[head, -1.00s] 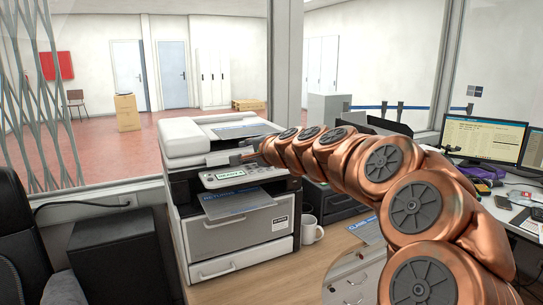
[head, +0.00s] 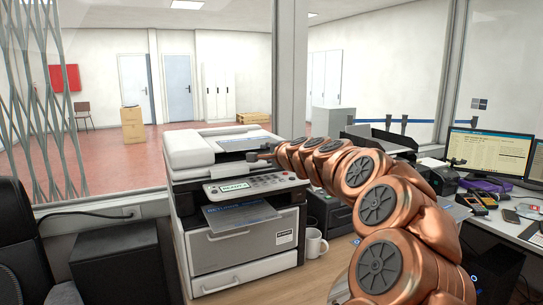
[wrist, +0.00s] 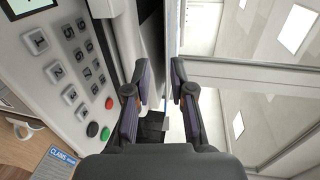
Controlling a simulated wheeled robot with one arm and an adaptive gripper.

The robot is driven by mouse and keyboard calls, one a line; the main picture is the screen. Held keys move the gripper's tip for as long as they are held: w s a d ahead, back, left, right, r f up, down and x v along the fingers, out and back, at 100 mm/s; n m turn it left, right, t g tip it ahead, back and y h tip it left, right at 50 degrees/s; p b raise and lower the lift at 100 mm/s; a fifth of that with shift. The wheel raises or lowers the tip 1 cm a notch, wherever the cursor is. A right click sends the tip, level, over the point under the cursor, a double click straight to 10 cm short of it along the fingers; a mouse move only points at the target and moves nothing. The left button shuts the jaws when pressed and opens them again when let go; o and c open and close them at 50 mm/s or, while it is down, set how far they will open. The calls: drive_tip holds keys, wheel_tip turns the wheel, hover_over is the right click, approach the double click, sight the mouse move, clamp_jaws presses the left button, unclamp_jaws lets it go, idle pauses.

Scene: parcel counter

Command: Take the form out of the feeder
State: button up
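The multifunction printer (head: 240,245) stands on the counter, with its document feeder on top. A grey-blue form (head: 246,143) lies in the feeder's upper tray. Another printed sheet (head: 240,214) lies in the output slot below the keypad. My gripper (head: 262,154) is at the feeder's right front edge, above the keypad; its fingers are small and partly hidden in the head view. In the wrist view my gripper (wrist: 164,88) is open, with a thin edge-on line between its fingers, probably the form. I cannot tell if they touch it.
The printer's keypad (wrist: 75,75) is close beside the fingers. A white mug (head: 313,243) stands right of the printer. A glass partition rises behind it. Monitors (head: 488,152) and desk items are at the right. A blue-headed sheet (wrist: 55,164) lies on the counter.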

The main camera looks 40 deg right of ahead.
sight(257, 147)
drive_tip(key=shift+r+p+x, duration=0.2)
drive_tip(key=shift+p+x, duration=0.05)
drive_tip(key=shift+x, duration=0.75)
drive_tip(key=shift+r+p+x, duration=0.2)
drive_tip(key=shift+x, duration=0.85)
drive_tip(key=shift+r+p+x, duration=0.15)
drive_tip(key=shift+p+x, duration=0.1)
drive_tip(key=shift+x, duration=0.75)
drive_tip(key=shift+w, duration=0.1)
clamp_jaws()
drive_tip(key=shift+f, duration=0.1)
